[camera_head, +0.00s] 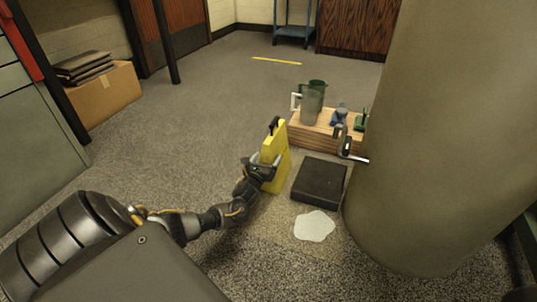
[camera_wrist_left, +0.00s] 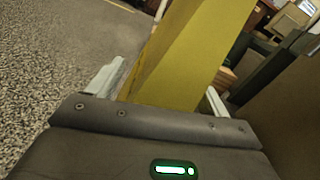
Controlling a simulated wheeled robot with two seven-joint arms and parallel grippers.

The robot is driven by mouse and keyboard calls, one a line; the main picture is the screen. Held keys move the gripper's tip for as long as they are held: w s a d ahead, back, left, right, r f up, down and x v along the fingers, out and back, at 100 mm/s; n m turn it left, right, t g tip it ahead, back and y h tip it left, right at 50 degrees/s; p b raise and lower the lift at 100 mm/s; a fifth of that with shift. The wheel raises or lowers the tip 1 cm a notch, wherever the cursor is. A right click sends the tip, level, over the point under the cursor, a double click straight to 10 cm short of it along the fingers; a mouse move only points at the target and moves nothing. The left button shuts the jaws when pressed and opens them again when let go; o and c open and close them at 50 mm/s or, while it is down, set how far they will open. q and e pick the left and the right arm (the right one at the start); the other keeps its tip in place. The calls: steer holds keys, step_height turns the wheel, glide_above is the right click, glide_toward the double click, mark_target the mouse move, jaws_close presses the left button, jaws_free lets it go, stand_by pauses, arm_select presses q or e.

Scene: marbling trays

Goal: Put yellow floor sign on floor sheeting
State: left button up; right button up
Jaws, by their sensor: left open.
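The yellow floor sign (camera_head: 277,160) stands upright and folded, with a black handle on top, left of a black box. It also fills the middle of the left wrist view (camera_wrist_left: 190,55). My right gripper is not in view.
The black box (camera_head: 319,181) and a white puddle-like patch (camera_head: 314,226) lie right of the sign. A thick column (camera_head: 440,130) blocks the right. Open carpet lies left.

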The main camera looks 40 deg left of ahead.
arm_select(q)
steer(key=p+v, duration=0.5)
steer(key=v, duration=0.5)
steer(key=shift+r, duration=0.1)
